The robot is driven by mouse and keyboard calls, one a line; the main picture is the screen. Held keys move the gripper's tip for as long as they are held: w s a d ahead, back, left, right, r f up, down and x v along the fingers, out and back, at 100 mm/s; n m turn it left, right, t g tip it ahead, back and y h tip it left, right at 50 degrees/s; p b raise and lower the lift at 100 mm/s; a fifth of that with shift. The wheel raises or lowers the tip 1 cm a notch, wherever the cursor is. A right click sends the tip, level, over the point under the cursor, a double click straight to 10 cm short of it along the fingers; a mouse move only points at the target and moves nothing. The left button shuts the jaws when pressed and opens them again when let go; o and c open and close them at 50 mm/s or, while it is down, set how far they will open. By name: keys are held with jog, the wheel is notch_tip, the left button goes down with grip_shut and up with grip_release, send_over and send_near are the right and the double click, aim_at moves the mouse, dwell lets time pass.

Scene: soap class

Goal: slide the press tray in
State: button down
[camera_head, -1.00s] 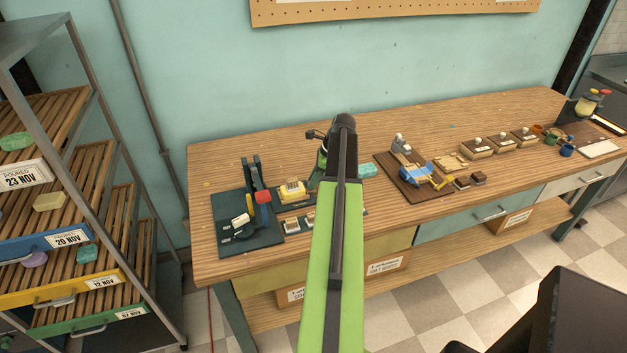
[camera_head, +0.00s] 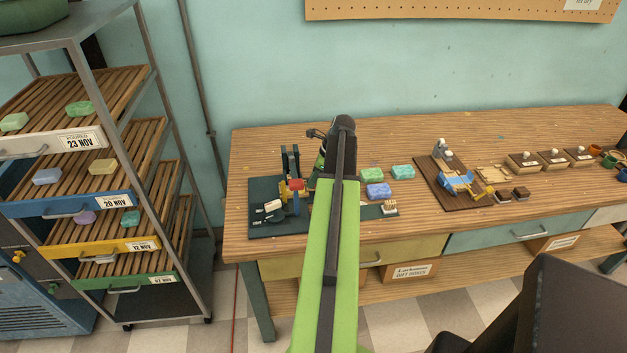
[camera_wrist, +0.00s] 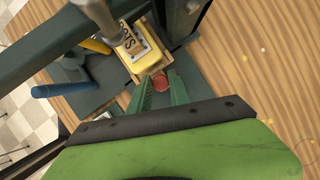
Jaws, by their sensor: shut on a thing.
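In the wrist view, the press tray (camera_wrist: 150,71) is wooden-edged and carries a yellow soap bar (camera_wrist: 146,56) with a lettered plate (camera_wrist: 130,42) on top. The tray's round red knob (camera_wrist: 160,83) is between the green fingertips of my gripper (camera_wrist: 161,88), which is shut on it. The tray lies near the dark press frame, and a grey cylinder (camera_wrist: 95,15) shows at upper left.
Blue (camera_wrist: 60,88) and yellow-orange handles sit beside the tray. Green, blue (camera_head: 378,190) and teal soaps lie right of my arm. A brown board (camera_head: 450,183) with tools is farther right. A soap rack (camera_head: 110,150) stands left of the bench.

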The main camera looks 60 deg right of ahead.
jog(key=shift+w+a, duration=0.2)
jog(key=shift+a, duration=0.1)
jog(key=c, duration=1.5)
grip_release()
jog(key=shift+r, duration=0.1)
jog(key=shift+s, duration=0.1)
jog(key=shift+d, duration=0.1)
jog(key=shift+s, duration=0.1)
jog(key=p+v, duration=1.6)
jog(key=v, duration=0.1)
jog(key=shift+s+d+r, duration=0.1)
jog(key=shift+d+r, duration=0.05)
jog(key=shift+d, duration=0.1)
